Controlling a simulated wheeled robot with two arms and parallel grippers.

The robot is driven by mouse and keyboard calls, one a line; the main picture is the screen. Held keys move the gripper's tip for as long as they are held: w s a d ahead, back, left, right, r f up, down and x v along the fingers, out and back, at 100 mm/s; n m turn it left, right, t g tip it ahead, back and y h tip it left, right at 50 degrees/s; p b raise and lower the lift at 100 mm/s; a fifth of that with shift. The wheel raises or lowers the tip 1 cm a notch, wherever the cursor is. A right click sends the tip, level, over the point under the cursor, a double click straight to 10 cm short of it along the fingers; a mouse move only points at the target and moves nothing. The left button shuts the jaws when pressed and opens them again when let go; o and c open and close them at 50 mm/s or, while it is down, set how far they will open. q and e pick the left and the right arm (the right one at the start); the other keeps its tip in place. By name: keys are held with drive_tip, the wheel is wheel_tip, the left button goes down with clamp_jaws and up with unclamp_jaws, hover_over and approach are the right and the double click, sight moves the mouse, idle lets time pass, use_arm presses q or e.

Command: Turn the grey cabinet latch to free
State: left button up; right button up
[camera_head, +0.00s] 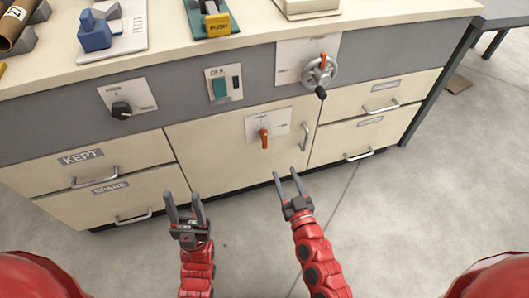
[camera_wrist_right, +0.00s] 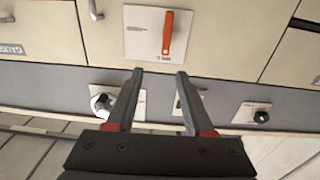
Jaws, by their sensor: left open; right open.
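The cabinet latch is a red-orange lever (camera_head: 264,138) on a light plate (camera_head: 279,122) on the cream cabinet door. The lever hangs about straight down, and the plate's lettering is too small to read. In the right wrist view the lever (camera_wrist_right: 168,33) shows at the top on its plate (camera_wrist_right: 142,48), beyond the fingertips. My right gripper (camera_head: 286,173) is open and empty, in front of the door, below and right of the lever in the head view, apart from it. It also shows in the wrist view (camera_wrist_right: 160,72). My left gripper (camera_head: 183,197) is open and empty, lower left.
A grey bar handle (camera_head: 305,137) stands on the door right of the latch. Above are a black knob (camera_head: 121,110), a green switch (camera_head: 220,87) and a handwheel (camera_head: 320,72). Drawers flank the door, including KEPT (camera_head: 85,165). The floor (camera_head: 400,220) in front is clear.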

drive_tip(key=f, duration=0.1)
drive_tip(key=b, duration=0.2)
approach(266, 138)
drive_tip(key=shift+y, duration=0.3)
drive_tip(key=x, duration=0.9)
drive_tip(key=shift+w+f, duration=0.2)
drive_tip(key=shift+w, duration=0.15)
drive_tip(key=shift+w+a+r, duration=0.1)
drive_tip(key=shift+w+a, duration=0.1)
drive_tip(key=shift+w, duration=0.35)
clamp_jaws()
